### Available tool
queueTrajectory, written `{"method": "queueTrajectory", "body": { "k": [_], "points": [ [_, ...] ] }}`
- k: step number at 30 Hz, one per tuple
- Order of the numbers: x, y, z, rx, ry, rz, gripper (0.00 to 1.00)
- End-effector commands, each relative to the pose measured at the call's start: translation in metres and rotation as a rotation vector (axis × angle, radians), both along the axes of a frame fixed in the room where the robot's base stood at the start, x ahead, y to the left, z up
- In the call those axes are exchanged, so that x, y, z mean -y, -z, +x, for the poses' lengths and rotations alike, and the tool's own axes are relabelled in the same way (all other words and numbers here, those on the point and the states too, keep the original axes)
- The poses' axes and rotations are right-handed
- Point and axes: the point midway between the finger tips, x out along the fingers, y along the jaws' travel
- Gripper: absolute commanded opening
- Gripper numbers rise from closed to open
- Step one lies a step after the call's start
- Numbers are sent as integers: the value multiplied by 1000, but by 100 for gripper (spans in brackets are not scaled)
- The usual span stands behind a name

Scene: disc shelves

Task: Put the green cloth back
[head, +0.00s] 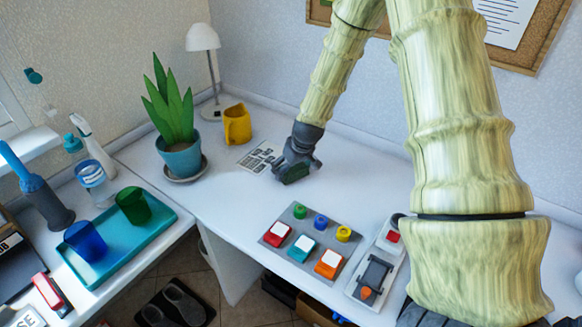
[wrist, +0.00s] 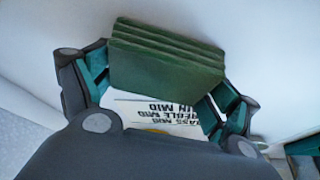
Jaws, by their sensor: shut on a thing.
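My gripper (head: 296,168) is over the white desk, just right of the printed sheet (head: 252,160). It is shut on the green cloth, a folded dark green stack in the wrist view (wrist: 165,62), with one finger on each side. I cannot tell whether the cloth touches the desk. Lettering on the sheet (wrist: 150,108) shows just behind the cloth in the wrist view.
A yellow mug (head: 237,125), a potted plant (head: 183,160) and a lamp (head: 203,40) stand to the left. A grey button board (head: 325,224) lies nearer, beside a device with a lever (head: 374,273). A teal tray (head: 112,254) holds two cups. Desk between the gripper and board is clear.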

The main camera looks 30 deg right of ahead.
Motion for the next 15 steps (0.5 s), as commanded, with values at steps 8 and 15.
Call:
{"method": "queueTrajectory", "body": {
  "k": [8,15],
  "points": [
    [0,2,0,0,0,0,58],
    [0,2,0,1,0,0,100]
  ]
}}
